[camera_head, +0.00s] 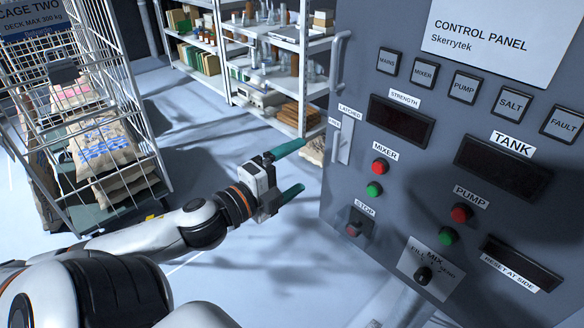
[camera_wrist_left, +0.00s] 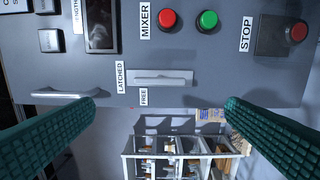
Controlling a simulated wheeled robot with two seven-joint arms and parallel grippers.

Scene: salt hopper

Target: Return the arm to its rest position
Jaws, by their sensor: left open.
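My left arm comes in from the lower left of the head view. Its gripper (camera_head: 291,169) is open and empty, its two green fingers apart, just left of the control panel (camera_head: 400,170). In the left wrist view the green fingers of the left gripper (camera_wrist_left: 160,130) stand wide apart, with nothing between them. Beyond them are the panel's latch plate (camera_wrist_left: 160,78), marked latched and free, and a handle (camera_wrist_left: 62,94). The fingers appear clear of the panel. My right gripper is not in view.
The panel carries red and green mixer buttons (camera_head: 380,166), a stop button (camera_head: 353,230) and a mode knob (camera_head: 423,275). A wire cage trolley (camera_head: 140,110) with sacks stands at the left. Shelves (camera_head: 300,45) with bottles and boxes stand behind. Open floor (camera_head: 200,120) lies between.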

